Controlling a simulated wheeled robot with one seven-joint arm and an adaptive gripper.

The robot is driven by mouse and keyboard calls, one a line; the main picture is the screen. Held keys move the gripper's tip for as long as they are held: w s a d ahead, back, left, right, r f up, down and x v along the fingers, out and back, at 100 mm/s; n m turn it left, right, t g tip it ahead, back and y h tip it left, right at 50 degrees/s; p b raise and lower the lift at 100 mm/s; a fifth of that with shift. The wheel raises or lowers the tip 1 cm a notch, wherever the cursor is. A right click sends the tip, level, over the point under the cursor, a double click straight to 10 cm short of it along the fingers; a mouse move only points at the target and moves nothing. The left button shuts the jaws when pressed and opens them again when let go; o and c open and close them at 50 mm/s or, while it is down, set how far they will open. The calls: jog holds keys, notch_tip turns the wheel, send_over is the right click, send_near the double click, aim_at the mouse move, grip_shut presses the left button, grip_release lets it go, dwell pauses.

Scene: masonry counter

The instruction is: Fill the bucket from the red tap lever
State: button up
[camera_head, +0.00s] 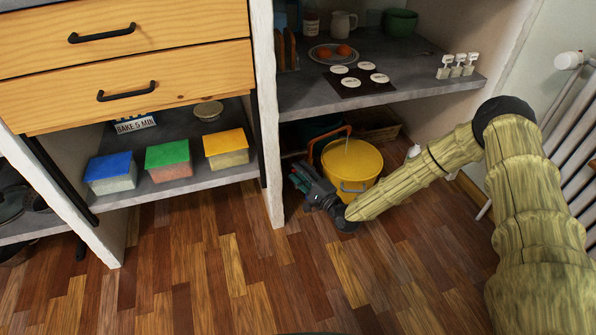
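A yellow bucket (365,163) stands upright on the wood floor under the masonry counter. A reddish-brown arched bar (322,139) rises at its left rim; I cannot tell whether it is a tap part or a handle. A thin pale vertical streak shows inside the bucket; I cannot tell whether it is water. No red tap lever can be made out clearly. My gripper (299,179) is low at the left of the bucket, by the white pillar. Its fingers are small and dark here, so their opening and any contact are unclear.
The white pillar (267,125) stands close left of my gripper. The counter shelf (420,88) overhangs the bucket, with white tags (457,66) and a plate (333,55) on it. A radiator (576,130) is at right. Lidded boxes (168,160) sit left. The front floor is clear.

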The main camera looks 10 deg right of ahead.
jog(key=v, duration=1)
jog(key=shift+s+d, duration=0.2)
jog(key=shift+s, duration=0.1)
jog(key=shift+a+r, duration=0.1)
jog(key=c, duration=0.5)
jog(key=a+r+n+p, duration=0.1)
jog(key=a+r+n+h+p, duration=0.1)
jog(key=r+n+p, duration=0.1)
jog(key=a+r+n+h+p, duration=0.1)
jog(key=r+n+p, duration=0.1)
jog(key=shift+w+g, duration=0.15)
jog(key=shift+g, duration=0.15)
grip_shut()
notch_tip(320, 180, up, 6)
jog(key=d+n+h+p, duration=0.1)
jog(key=n+h+p, duration=0.4)
jog(key=n, duration=0.4)
jog(key=w+a+f+g+b, duration=0.1)
jog(key=w+a+f+b, duration=0.1)
jog(key=w+f+b, duration=0.3)
jog(key=shift+w+a+f+y, duration=0.35)
jog(key=shift+w+f, duration=0.1)
jog(key=shift+w, duration=1.3)
